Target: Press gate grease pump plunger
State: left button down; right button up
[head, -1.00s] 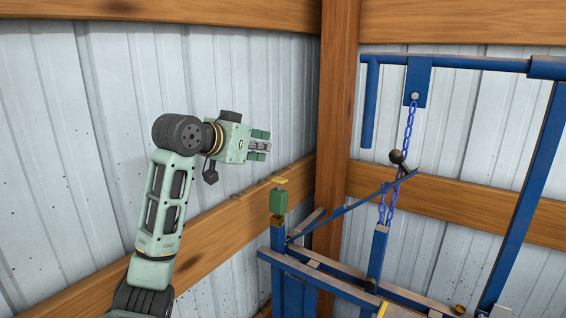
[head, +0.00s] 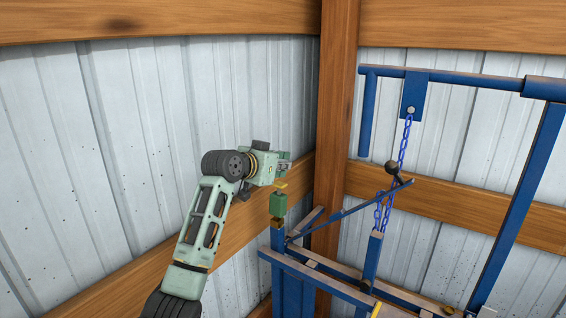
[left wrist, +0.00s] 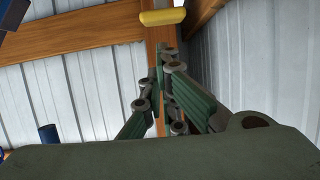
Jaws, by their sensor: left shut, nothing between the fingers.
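The grease pump is a green cylinder (head: 278,203) with a yellow plunger cap (head: 280,186) on top. It stands on a blue post of the gate frame in the head view. My left gripper (head: 284,160) is shut and empty, just above and behind the plunger cap in the picture. In the left wrist view the shut fingers (left wrist: 168,95) point toward the wooden post, and the yellow cap (left wrist: 163,17) shows at the top edge, beyond the fingertips. Whether the gripper touches the cap I cannot tell. My right gripper is not in view.
The blue gate frame (head: 325,279) stands right of the pump. A blue chain (head: 405,140) hangs from an overhead bar, near a lever with a black knob (head: 391,167). A wooden corner post (head: 335,95) and metal walls stand behind. Free room lies left of the pump.

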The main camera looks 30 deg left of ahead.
pick_arm(q)
jog(key=shift+s+a+f, duration=0.1)
jog(key=shift+s+f, duration=0.1)
jog(key=shift+f, duration=0.35)
jog(key=shift+w+f, duration=0.1)
